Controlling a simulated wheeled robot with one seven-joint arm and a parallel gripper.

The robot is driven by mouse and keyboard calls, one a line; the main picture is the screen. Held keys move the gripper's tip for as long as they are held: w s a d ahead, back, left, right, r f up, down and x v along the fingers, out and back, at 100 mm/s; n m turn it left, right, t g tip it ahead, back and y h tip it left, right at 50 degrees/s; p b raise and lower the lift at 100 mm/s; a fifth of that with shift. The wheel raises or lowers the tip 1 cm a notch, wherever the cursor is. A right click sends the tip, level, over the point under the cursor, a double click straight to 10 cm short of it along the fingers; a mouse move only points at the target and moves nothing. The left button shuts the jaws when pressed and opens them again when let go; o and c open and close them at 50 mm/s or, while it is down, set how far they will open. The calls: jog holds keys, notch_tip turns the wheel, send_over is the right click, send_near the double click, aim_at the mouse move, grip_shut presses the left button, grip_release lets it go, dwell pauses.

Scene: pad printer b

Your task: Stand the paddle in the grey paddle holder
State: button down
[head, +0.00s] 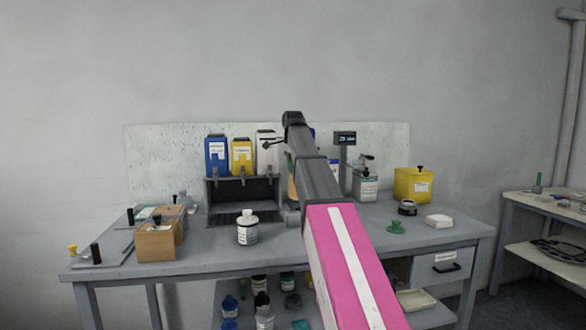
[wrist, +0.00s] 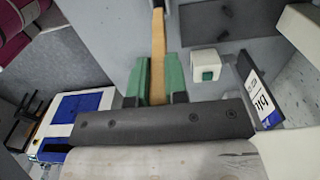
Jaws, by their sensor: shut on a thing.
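The paddle (wrist: 158,40) shows in the wrist view as a long, narrow tan strip. My gripper (wrist: 158,82), with green finger pads, is shut on it, and it runs from between the pads to the top edge of the picture. In the head view my arm hides most of the gripper. A tan patch (head: 291,186) shows just left of my arm and may be part of the paddle. A small grey block (head: 292,218) stands on the bench below that patch; I cannot tell whether it is the paddle holder.
A dark rack (head: 216,194) with blue and yellow containers stands left of my arm. A display on a post (head: 345,138) and a yellow bin (head: 413,185) are to the right.

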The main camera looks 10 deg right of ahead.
send_over(293, 194)
jog(key=shift+w+f, duration=0.2)
jog(key=shift+f, duration=1)
jog(key=shift+w+f, duration=0.15)
jog(key=shift+f, duration=3.95)
dwell(2.6)
